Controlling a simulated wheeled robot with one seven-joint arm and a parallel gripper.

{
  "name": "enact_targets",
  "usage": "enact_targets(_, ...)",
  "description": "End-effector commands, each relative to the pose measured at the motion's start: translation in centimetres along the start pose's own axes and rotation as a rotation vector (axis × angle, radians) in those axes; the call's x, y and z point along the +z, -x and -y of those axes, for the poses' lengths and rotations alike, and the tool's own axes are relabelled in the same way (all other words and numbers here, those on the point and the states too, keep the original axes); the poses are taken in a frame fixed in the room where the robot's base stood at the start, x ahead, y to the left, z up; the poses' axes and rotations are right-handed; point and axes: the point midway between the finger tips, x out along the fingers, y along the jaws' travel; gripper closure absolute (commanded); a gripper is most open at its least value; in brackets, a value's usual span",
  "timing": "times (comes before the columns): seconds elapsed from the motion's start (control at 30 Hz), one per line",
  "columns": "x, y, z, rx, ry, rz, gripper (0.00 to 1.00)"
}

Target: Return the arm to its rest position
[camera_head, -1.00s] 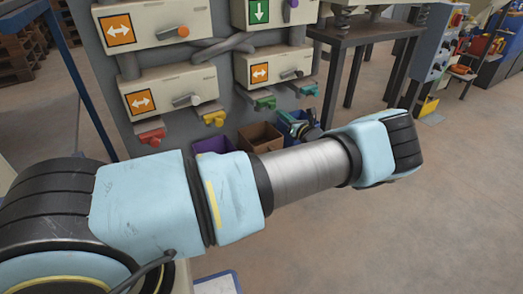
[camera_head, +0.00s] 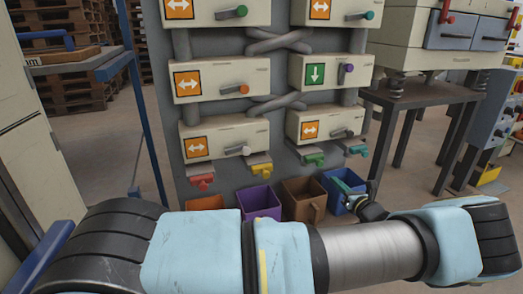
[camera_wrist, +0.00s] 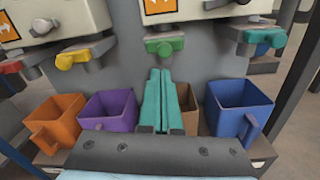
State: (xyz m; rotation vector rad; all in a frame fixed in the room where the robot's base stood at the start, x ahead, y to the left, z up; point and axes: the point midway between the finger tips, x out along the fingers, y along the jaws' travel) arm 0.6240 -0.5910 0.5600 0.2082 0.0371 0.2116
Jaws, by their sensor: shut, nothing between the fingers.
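My gripper (camera_wrist: 160,100) shows in the wrist view with its two teal fingers together and nothing between them. It points toward the grey panel, below the green spout (camera_wrist: 164,45) and in front of the brown bin (camera_wrist: 189,110), which it partly hides. In the head view my gripper (camera_head: 345,187) appears small beside the blue bin (camera_head: 336,204), partly behind my forearm. My arm stretches across the bottom of the head view from left to right.
A grey panel (camera_head: 228,110) carries several cream boxes with coloured knobs and spouts. Orange (camera_wrist: 58,120), purple (camera_wrist: 108,112) and blue (camera_wrist: 240,105) bins stand below it. A dark metal table (camera_head: 430,99) stands right, a blue-framed bench (camera_head: 75,65) left.

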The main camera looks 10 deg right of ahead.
Motion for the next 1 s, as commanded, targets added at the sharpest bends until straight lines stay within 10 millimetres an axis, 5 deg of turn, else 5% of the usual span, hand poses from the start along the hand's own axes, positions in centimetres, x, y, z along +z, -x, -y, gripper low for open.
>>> enact_targets(0.13, -0.2, -3.8, -5.3, 0.151, 0.115, -0.127, 1.00)
enact_targets(0.23, -0.9, -6.7, -11.6, 0.330, 0.267, -0.272, 1.00)
enact_targets(0.4, -2.4, -8.2, -21.1, 0.634, 0.552, -0.486, 1.00)
enact_targets(0.7, -1.9, -4.9, -33.6, 1.155, 1.119, -0.735, 1.00)
enact_targets(1.0, 2.7, 0.9, -41.5, 1.602, 1.719, -0.784, 1.00)
